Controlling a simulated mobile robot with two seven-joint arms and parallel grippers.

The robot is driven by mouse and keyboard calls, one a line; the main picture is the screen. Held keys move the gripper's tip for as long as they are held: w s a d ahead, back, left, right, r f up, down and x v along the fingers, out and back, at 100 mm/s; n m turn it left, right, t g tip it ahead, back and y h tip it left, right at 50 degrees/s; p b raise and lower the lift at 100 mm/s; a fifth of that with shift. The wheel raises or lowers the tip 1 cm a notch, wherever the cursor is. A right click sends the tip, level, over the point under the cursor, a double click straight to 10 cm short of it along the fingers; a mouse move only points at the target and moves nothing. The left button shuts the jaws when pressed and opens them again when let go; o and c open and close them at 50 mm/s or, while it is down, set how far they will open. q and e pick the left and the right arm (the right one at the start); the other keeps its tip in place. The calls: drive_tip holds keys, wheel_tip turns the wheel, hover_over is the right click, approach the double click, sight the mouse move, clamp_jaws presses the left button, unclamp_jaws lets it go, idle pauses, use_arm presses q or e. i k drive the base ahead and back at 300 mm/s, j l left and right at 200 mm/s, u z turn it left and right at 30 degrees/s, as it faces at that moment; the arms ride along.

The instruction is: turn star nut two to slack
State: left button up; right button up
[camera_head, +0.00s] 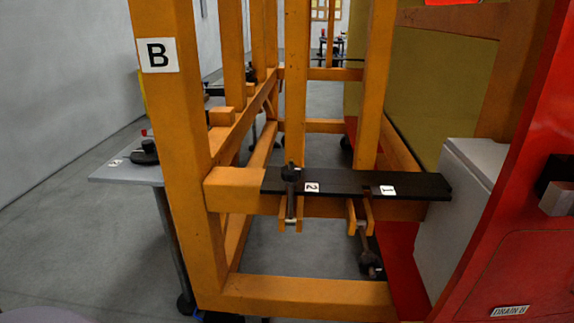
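Star nut two (291,173) is a dark knob at the left part of a black plate (345,183) on the orange wooden frame, beside the white label "2" (311,187). Its bolt (291,207) stands upright between two small wooden cheeks below the plate. I cannot tell how tight the nut is. Another dark star nut (370,265) is at the lower end of a bolt that hangs down below the label "1" (387,190). Neither of my grippers can be made out in this view.
The orange frame has an upright post marked "B" (157,55) at left and a low beam (300,297) in front. A grey table (125,172) stands behind the post. A grey box (455,210) and red panel (520,260) close off the right.

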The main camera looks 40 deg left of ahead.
sight(291, 177)
drive_tip(key=i+j+u, duration=0.15)
drive_tip(key=j, duration=0.3)
drive_tip(key=i+j+u, duration=0.15)
drive_tip(key=i+j, duration=0.2)
drive_tip(key=i+j+u, duration=0.15)
drive_tip(key=j, duration=0.35)
drive_tip(key=i, duration=0.1)
